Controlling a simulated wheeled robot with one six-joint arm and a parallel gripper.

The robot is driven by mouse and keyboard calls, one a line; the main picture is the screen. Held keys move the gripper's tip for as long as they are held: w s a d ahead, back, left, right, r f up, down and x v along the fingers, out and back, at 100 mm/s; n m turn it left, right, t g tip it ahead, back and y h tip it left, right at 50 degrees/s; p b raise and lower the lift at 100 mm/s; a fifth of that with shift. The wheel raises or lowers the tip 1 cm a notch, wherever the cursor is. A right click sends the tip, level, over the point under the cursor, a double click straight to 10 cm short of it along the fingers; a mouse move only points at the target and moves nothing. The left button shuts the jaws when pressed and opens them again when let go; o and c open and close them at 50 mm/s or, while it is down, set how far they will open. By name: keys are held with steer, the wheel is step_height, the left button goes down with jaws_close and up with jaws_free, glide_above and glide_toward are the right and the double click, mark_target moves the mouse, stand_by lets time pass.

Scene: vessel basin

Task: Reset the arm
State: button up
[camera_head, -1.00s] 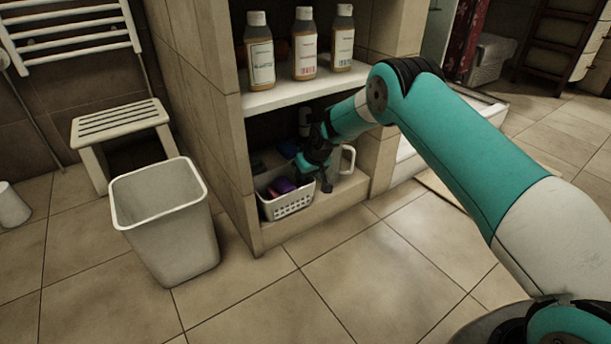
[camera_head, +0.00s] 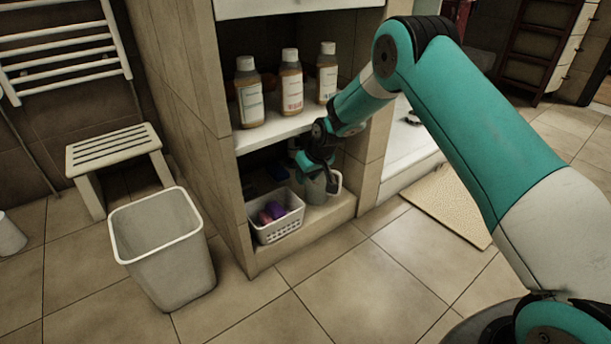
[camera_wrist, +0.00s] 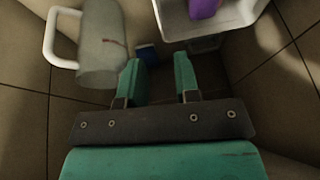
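My gripper (camera_wrist: 158,80) is open in the wrist view, with its two teal fingers apart and nothing between them. In the head view my gripper (camera_head: 312,163) is inside the lower shelf opening, above and in front of a grey pitcher (camera_head: 317,189) with a white handle. My wrist partly hides the pitcher there. The pitcher (camera_wrist: 101,45) also shows in the wrist view, left of the fingers and apart from them.
A white basket (camera_head: 284,228) with purple items stands on the lower shelf (camera_head: 330,215). Three bottles (camera_head: 291,85) stand on the shelf above. A waste bin (camera_head: 165,250) and a stool (camera_head: 112,152) are at left. The tiled floor in front is clear.

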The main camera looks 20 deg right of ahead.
steer(key=s+d+r+m+h, duration=0.1)
steer(key=s+d+r+m, duration=0.15)
steer(key=s+r, duration=0.95)
steer(key=s+d+r+g+h+p, duration=0.15)
steer(key=s+r, duration=0.25)
steer(key=s, duration=0.6)
steer(key=s+d+r+y, duration=0.15)
steer(key=s+r, duration=0.25)
steer(key=s, duration=0.6)
steer(key=s+a+r+n+g+y+p, duration=0.1)
steer(key=s+a+r+n+p, duration=0.1)
steer(key=s+a+r+p, duration=0.5)
steer(key=a+r+n+g+y+p, duration=0.1)
steer(key=a+r+n+p, duration=0.1)
steer(key=r+p, duration=0.65)
steer(key=s+a+r+n+g+y+p, duration=0.15)
steer(key=s+a+r+p, duration=0.25)
steer(key=r, duration=0.7)
step_height(320, 180, up, 34)
steer(key=t+p, duration=0.1)
steer(key=p, duration=3.2)
steer(key=shift+w+a+f+n, duration=0.15)
steer(key=shift+w+f+n, duration=0.05)
steer(key=shift+w+n, duration=0.1)
steer(key=shift+h, duration=0.25)
